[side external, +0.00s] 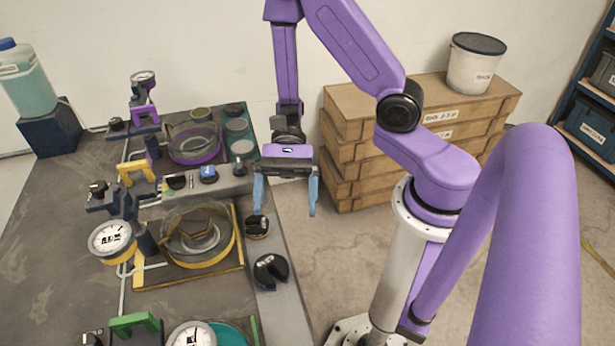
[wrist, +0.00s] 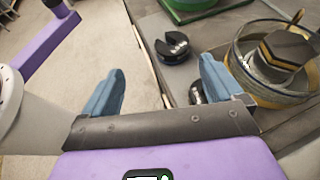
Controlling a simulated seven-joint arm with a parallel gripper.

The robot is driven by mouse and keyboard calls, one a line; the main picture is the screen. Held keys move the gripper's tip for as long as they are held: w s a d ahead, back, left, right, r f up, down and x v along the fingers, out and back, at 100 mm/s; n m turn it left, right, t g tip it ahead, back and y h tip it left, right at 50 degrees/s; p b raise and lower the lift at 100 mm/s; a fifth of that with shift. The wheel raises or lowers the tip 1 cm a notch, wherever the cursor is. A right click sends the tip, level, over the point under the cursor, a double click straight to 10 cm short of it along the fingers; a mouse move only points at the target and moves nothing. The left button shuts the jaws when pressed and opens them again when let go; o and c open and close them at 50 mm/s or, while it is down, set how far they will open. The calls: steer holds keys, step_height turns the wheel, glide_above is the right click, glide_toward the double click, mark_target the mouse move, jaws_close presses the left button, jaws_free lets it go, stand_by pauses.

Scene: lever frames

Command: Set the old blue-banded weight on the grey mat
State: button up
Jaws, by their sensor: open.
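My gripper (side external: 285,212) hangs open and empty beside the right edge of the bench, its two blue fingers pointing down. In the wrist view my gripper (wrist: 163,70) has nothing between its fingers. A black slotted weight (side external: 270,272) with pale lettering lies on the bench's light grey strip (side external: 286,310); it shows in the wrist view (wrist: 172,50). A smaller dark weight (side external: 257,228) sits near the left fingertip, partly hidden by a finger in the wrist view (wrist: 195,93). A blue-topped round piece (side external: 208,174) sits farther back. I cannot tell which piece is the blue-banded weight, or which surface is the mat.
A clear round vessel with a yellow base (side external: 198,262) stands left of the weights, and a purple-ringed vessel (side external: 193,158) behind it. Dial gauges (side external: 112,240) line the left. Stacked wooden crates (side external: 350,190) stand right of the gripper. Bare floor (side external: 325,245) lies between.

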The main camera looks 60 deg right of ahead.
steer(key=s+d+r+n+t+h, duration=0.3)
steer(key=s+d+r+n+h, duration=0.1)
steer(key=n, duration=0.8)
steer(key=s+d+r+n+t+h, duration=0.3)
steer(key=n+h, duration=0.4)
steer(key=n, duration=0.5)
steer(key=shift+s+d+r+n, duration=0.3)
steer(key=shift+s+d+r, duration=0.25)
steer(key=shift+s+r, duration=0.3)
